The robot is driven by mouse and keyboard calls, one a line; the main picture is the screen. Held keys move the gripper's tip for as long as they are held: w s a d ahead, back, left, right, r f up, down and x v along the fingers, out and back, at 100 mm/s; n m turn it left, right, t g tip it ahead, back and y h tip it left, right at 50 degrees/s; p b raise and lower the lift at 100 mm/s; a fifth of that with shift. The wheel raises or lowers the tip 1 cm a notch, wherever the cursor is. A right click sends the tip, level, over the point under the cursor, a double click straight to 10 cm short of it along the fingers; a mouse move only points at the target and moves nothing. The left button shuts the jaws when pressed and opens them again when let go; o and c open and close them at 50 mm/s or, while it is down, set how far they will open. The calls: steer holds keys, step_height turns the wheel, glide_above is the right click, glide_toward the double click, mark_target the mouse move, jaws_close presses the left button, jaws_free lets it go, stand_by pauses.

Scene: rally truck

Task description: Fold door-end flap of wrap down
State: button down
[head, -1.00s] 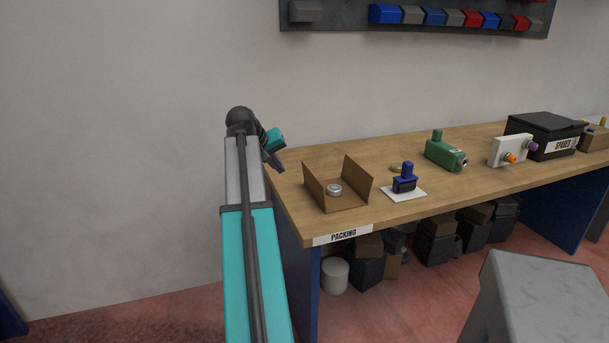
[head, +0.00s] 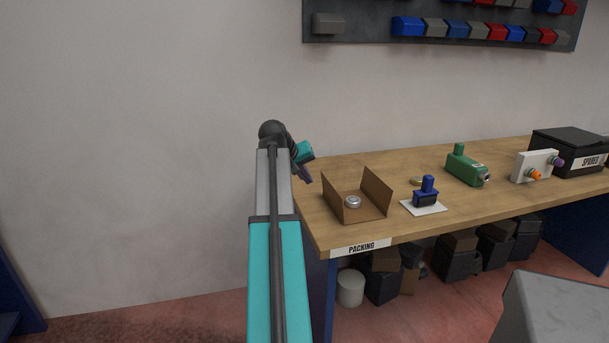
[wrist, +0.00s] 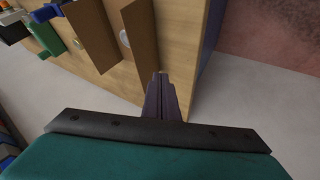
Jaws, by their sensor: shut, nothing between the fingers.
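The brown cardboard wrap (head: 366,210) lies on the left end of the bench, with two flaps standing up and a round silver item (head: 353,202) on its base. The left flap (head: 334,198) is at the bench-end side and the right flap (head: 378,188) stands taller in the head view. My gripper (head: 309,178) is shut and empty, above the bench's left end, left of and apart from the wrap there. In the wrist view my gripper (wrist: 160,76) points towards the near flap (wrist: 141,40); whether the tips touch it I cannot tell.
A blue stamp-like item (head: 427,190) on a white card stands right of the wrap. A green item (head: 465,166), a white block (head: 534,166) and a black SPARES box (head: 567,150) are further right. A grey block (head: 556,308) stands in front of the bench.

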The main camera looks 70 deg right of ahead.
mark_target(332, 193)
steer(key=s+d+f+p, duration=0.1)
steer(key=s+d+f, duration=0.3)
steer(key=d, duration=0.2)
steer(key=shift+d+f, duration=0.25)
stand_by(0.3)
steer(key=shift+w, duration=0.1)
